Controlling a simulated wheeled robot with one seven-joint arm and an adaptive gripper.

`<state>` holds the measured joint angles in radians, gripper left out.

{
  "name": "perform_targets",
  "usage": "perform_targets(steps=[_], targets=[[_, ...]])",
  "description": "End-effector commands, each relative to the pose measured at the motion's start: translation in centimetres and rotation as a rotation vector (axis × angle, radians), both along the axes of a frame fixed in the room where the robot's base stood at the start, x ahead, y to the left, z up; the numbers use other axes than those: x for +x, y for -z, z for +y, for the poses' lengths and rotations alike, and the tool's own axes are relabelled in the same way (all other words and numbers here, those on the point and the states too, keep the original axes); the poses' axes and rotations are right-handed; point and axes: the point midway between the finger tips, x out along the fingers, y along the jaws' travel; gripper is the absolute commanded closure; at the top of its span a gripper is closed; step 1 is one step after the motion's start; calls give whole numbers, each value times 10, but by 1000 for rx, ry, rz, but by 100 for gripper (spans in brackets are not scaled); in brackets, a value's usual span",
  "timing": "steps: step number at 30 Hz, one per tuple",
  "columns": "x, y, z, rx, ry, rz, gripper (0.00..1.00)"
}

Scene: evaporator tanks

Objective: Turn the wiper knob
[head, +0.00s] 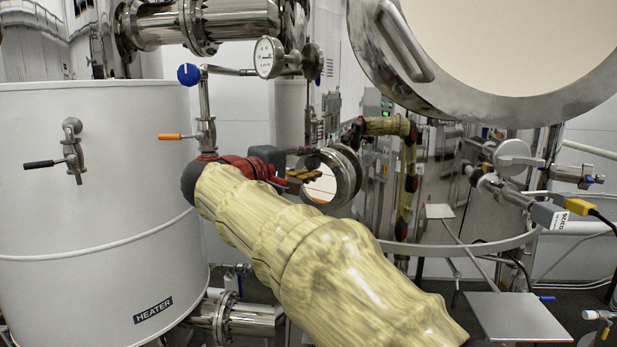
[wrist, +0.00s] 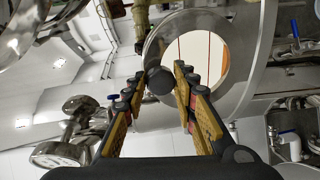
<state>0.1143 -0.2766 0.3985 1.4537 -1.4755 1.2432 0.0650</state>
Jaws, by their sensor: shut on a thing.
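The wiper knob (wrist: 160,81) is a small dark round knob in front of a round sight glass (wrist: 200,62) with a metal rim. The sight glass also shows in the head view (head: 343,178), at the middle. My gripper (wrist: 170,84) is shut on the knob, with its yellow-and-black fingers on either side of it. In the head view my gripper (head: 302,174) reaches the left edge of the sight glass. The knob is small and dark there, and partly hidden by the fingers. How far the knob is turned I cannot tell.
A white heater tank (head: 100,220) with black-handled and orange-handled valves stands at left. A pressure gauge (head: 268,57) and a blue knob (head: 188,74) are above my arm. A large round hatch (head: 445,90) hangs at upper right. The shiny metal behind mirrors my arm.

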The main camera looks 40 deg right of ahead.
Motion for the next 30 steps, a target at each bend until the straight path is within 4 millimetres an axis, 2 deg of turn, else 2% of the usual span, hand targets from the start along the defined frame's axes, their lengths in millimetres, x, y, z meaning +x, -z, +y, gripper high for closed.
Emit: perform_targets(steps=[1,21,22,30], targets=[[0,6,0,7,2,-14,98],[1,5,0,20,2,-68,98],[1,5,0,20,2,-68,71],[0,3,0,17,1,-70,56]])
